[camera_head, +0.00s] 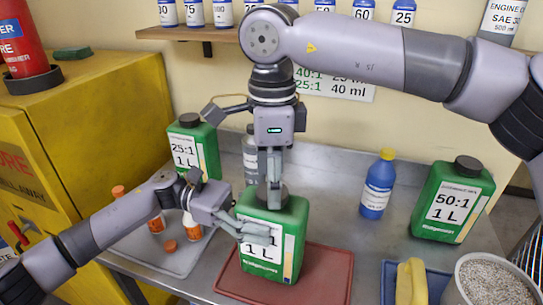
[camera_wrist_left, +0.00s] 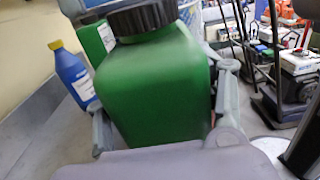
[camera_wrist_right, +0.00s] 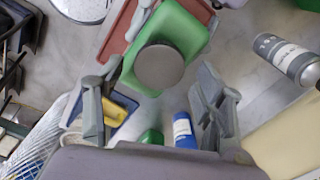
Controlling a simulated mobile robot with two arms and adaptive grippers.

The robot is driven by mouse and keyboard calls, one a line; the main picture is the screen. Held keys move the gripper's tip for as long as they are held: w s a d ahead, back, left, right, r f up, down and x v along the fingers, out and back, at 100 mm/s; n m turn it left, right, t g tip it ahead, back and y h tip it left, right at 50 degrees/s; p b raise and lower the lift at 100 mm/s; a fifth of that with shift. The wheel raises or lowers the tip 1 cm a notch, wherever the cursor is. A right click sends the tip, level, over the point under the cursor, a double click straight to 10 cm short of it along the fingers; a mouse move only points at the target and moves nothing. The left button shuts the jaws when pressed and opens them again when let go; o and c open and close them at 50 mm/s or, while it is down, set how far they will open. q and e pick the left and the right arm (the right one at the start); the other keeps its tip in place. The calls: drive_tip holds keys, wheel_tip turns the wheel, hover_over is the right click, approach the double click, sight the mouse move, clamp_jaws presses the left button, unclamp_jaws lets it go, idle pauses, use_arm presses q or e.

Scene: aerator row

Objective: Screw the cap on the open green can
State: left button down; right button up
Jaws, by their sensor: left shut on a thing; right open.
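The green can (camera_head: 290,225) stands upright on a red mat (camera_head: 330,272), with a dark round cap (camera_head: 272,196) over its mouth. The cap also shows in the left wrist view (camera_wrist_left: 142,18) and from above in the right wrist view (camera_wrist_right: 159,67). I cannot tell how tightly it sits. My left gripper (camera_head: 240,228) is shut on the can's body from the left, with a finger on either side. My right gripper (camera_head: 270,178) points down just above the cap. Its fingers are apart in the right wrist view and hide part of the cap in the head view.
Green capped cans stand at back left (camera_head: 205,150) and right (camera_head: 455,205). A blue bottle (camera_head: 377,190) and a grey bottle (camera_head: 249,158) stand behind. A blue tray (camera_head: 388,285) with a yellow sponge (camera_head: 411,282) and a granule bucket (camera_head: 490,282) are front right. Small bottles stand on a grey tray (camera_head: 180,262).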

drive_tip(key=shift+f, duration=0.8)
use_arm(q)
drive_tip(key=shift+s, duration=0.1)
use_arm(e)
drive_tip(key=c, duration=1.2)
drive_tip(key=m, duration=0.5)
drive_tip(key=shift+c, duration=0.3)
drive_tip(key=o, duration=1.4)
wheel_tip(320, 180, up, 12)
